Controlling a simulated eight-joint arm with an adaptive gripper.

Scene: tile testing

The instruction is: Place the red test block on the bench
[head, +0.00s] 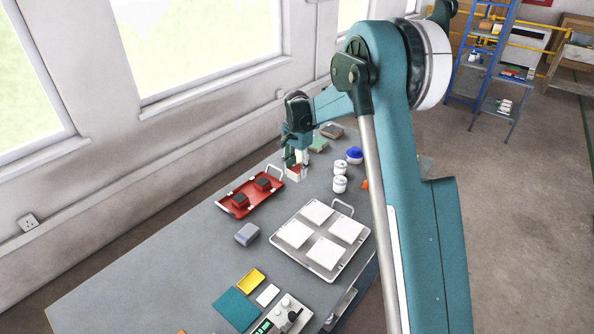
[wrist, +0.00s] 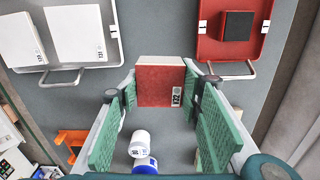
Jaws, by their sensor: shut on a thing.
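The red test block (wrist: 160,88) has a red face with a printed label and a pale side. It sits between the two green-padded fingers of my gripper (wrist: 162,80) in the wrist view, and the fingers are shut on it. In the head view my gripper (head: 297,156) is over the far part of the grey bench (head: 190,265), with the block (head: 295,173) at its fingertips, just beyond the red tray. I cannot tell whether the block's underside touches the bench.
A metal tray (head: 318,243) holds several white tiles. White jars (head: 340,184) and a blue-lidded one (head: 355,155) stand right of my gripper. A grey-blue block (head: 247,234) lies on the bench, with clear bench left of it.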

